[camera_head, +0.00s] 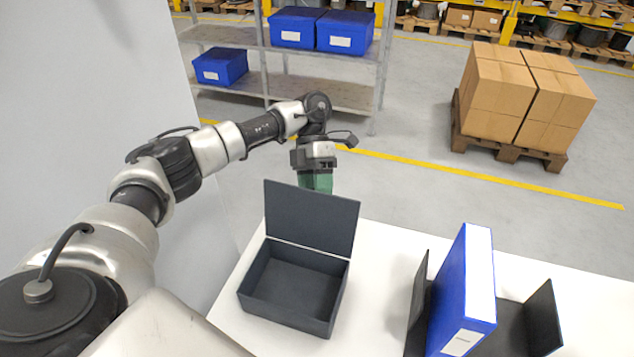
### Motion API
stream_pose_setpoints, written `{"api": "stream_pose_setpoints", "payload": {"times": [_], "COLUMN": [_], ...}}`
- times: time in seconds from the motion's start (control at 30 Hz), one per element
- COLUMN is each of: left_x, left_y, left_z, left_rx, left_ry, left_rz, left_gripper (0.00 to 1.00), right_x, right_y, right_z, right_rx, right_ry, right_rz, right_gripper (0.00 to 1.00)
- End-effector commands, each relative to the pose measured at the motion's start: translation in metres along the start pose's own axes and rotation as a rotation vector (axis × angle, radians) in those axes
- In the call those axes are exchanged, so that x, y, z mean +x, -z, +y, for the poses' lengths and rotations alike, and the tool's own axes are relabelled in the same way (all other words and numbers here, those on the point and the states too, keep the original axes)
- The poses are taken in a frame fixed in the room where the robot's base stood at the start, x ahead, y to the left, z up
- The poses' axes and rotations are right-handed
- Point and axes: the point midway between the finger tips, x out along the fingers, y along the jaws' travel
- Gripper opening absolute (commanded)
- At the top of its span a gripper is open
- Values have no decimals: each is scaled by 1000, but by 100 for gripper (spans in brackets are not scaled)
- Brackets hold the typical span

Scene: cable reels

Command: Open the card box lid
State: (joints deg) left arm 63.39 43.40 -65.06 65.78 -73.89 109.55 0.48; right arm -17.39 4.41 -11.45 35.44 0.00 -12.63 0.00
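The dark grey card box (292,325) stands on the white table, and its inside looks empty. Its lid (310,218) stands up at the box's far edge, leaning slightly back, so the box is open. My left gripper (316,181) is just behind the lid's top edge. A green part shows below its dark body, and the lid hides the fingertips. I cannot tell whether it touches the lid or whether its fingers are open. My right gripper is not in view.
A blue binder (468,285) stands in a dark holder (543,318) on the right of the white table (385,250). Table between box and holder is clear. Beyond are a shelf (330,92) with blue boxes (345,32) and a pallet (505,149) of cartons (525,95).

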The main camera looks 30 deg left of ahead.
Motion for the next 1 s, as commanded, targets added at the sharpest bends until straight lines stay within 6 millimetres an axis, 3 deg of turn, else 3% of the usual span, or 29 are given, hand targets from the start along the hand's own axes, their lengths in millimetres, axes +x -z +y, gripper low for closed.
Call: {"api": "stream_pose_setpoints", "payload": {"times": [0.03,0.57,0.73,1.0], "left_x": [6,-1,-29,-81], "left_y": [0,0,0,2], "left_z": [4,3,2,-1], "left_rx": [-8,-7,-5,-8], "left_ry": [-2,-1,-1,-3], "left_rz": [12,7,2,3], "left_gripper": [54,54,54,54], "right_x": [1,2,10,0], "right_y": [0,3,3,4], "right_z": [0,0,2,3], "right_rx": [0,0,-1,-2], "right_ry": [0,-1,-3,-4], "right_rz": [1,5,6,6], "right_gripper": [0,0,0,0]}}
